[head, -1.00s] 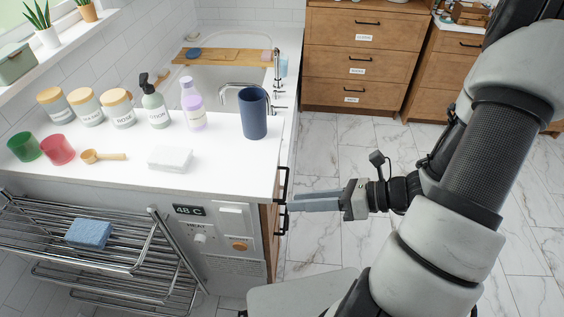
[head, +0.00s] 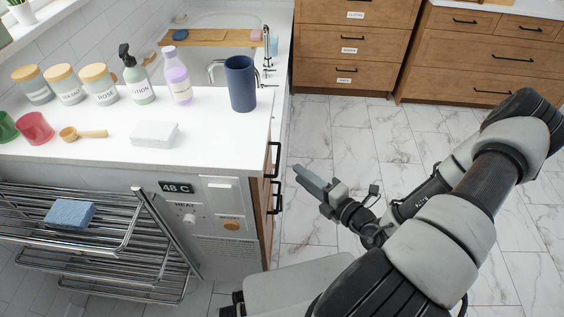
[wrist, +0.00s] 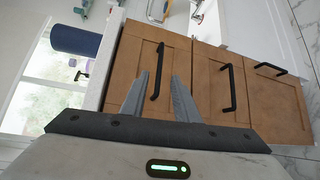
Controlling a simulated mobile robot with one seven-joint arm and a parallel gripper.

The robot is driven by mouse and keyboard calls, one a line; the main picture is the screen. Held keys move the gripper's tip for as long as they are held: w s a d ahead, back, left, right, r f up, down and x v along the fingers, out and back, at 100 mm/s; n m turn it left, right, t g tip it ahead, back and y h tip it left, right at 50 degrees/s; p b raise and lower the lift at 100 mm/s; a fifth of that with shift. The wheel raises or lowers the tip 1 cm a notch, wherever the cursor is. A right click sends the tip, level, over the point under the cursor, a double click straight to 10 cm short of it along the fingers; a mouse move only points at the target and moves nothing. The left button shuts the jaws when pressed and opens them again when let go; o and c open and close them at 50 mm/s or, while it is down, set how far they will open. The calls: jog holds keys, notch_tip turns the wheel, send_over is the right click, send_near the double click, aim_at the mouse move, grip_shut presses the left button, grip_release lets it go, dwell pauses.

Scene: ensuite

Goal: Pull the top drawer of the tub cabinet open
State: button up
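The tub cabinet (head: 264,212) has a brown wooden front, seen almost edge-on in the head view. Its top black handle (head: 275,158) is just below the white counter, with another handle (head: 277,196) under it. The top drawer (wrist: 128,62) is the leftmost panel in the wrist view, and looks shut. Its handle (wrist: 158,72) appears between my open fingers (wrist: 161,80). In the head view my gripper (head: 310,179) is right of the handles, apart from them and empty, with its fingers pointing up-left. Contact is not visible.
The counter (head: 215,130) holds a dark blue cup (head: 241,84), a purple bottle (head: 177,76), a white box (head: 154,134) and several jars. A chrome rack (head: 100,225) with a blue sponge stands at front left. Marble floor (head: 350,130) is clear right of the cabinet.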

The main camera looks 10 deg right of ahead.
jog(key=b+x, duration=0.1)
jog(key=x, duration=0.8)
jog(key=shift+w, duration=0.2)
jog(key=shift+a, duration=0.15)
grip_shut()
